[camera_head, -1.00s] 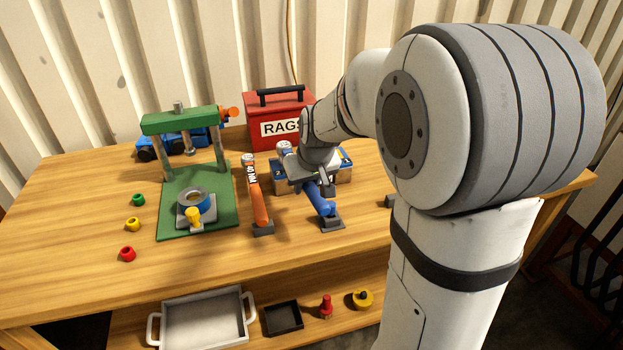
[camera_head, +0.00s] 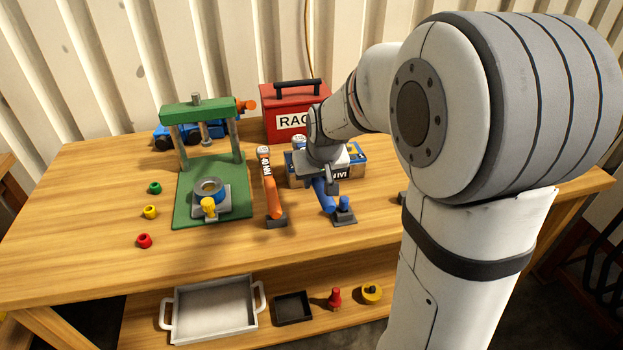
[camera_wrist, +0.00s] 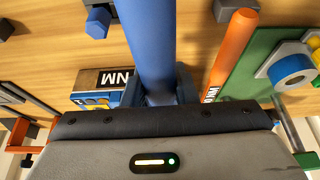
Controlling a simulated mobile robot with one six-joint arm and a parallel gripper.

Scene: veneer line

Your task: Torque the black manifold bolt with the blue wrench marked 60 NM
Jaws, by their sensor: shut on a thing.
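The blue wrench (camera_head: 323,195) is held in my gripper (camera_head: 328,180) above the right part of the bench. In the wrist view its blue shaft (camera_wrist: 147,40) runs up from between the jaws, which are shut on it. I cannot read a 60 NM mark on the wrench. A dark block with a small blue piece (camera_head: 343,204) stands just right of the wrench's lower end; it also shows in the wrist view (camera_wrist: 97,22). The gripper and arm hide part of the wrench. I cannot pick out the black manifold bolt.
An orange wrench (camera_head: 271,190) stands left of my gripper on a dark block. A green press frame (camera_head: 183,212), holding a blue ring, stands further left. Behind are a red RAGS box (camera_head: 278,106) and a wooden box. Three coloured nuts lie left; a tray (camera_head: 175,328) is below.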

